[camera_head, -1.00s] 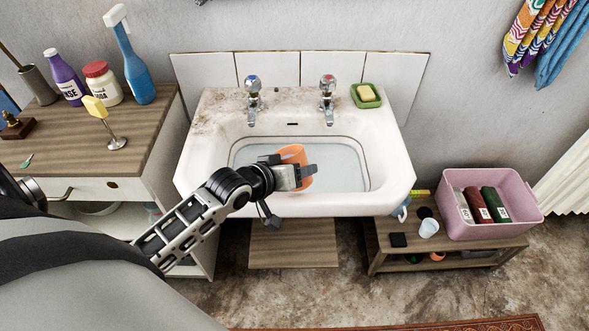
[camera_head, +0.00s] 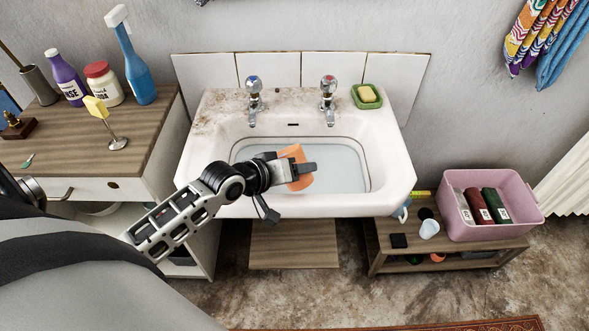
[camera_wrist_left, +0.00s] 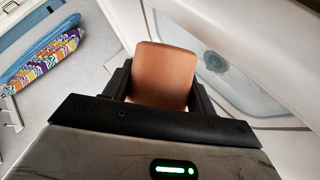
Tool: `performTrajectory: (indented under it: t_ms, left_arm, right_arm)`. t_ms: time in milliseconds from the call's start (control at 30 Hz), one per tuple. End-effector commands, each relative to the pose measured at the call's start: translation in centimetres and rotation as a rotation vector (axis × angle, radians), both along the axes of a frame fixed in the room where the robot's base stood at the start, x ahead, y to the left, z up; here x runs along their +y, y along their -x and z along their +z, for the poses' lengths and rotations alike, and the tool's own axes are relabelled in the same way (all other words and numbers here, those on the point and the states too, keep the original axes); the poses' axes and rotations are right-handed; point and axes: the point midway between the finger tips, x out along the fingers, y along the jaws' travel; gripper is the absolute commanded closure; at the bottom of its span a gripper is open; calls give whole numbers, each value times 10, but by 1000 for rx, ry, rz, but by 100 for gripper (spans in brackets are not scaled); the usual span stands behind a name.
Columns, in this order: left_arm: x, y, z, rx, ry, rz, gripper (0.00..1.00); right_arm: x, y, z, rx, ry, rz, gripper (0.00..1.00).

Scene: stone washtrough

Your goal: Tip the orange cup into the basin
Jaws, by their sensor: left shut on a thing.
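The orange cup (camera_head: 297,154) is held over the front part of the white basin (camera_head: 388,150) in the head view. My left gripper (camera_head: 303,169) is shut on it, with a finger across its side. The cup is tilted; its inside and any contents cannot be made out. In the left wrist view the cup (camera_wrist_left: 163,74) sits between the two dark fingers, with the basin and its drain (camera_wrist_left: 215,61) beyond at the upper right. Pale water (camera_head: 345,168) shows in the basin. My right gripper is not in view.
Two taps (camera_head: 328,97) and a green soap dish (camera_head: 367,96) stand on the basin's back ledge. A wooden cabinet (camera_head: 60,145) with bottles is at left. A low bench (camera_head: 380,262) at right bears a pink crate (camera_head: 515,217) and a white cup (camera_head: 429,229).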

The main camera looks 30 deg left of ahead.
Motion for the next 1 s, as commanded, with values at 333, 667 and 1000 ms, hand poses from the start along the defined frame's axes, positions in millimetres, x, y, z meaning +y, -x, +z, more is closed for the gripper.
performTrajectory:
  t_ms: [333, 667, 1000]
  left_arm:
    - [0, 0, 1, -2, 2, 0, 70]
    - [4, -2, -1, 46, 145, 0, 70]
    - [4, -2, -1, 54, 172, 0, 70]
  right_arm:
    - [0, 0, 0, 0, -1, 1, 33]
    - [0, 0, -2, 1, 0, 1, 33]
    - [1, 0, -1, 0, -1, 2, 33]
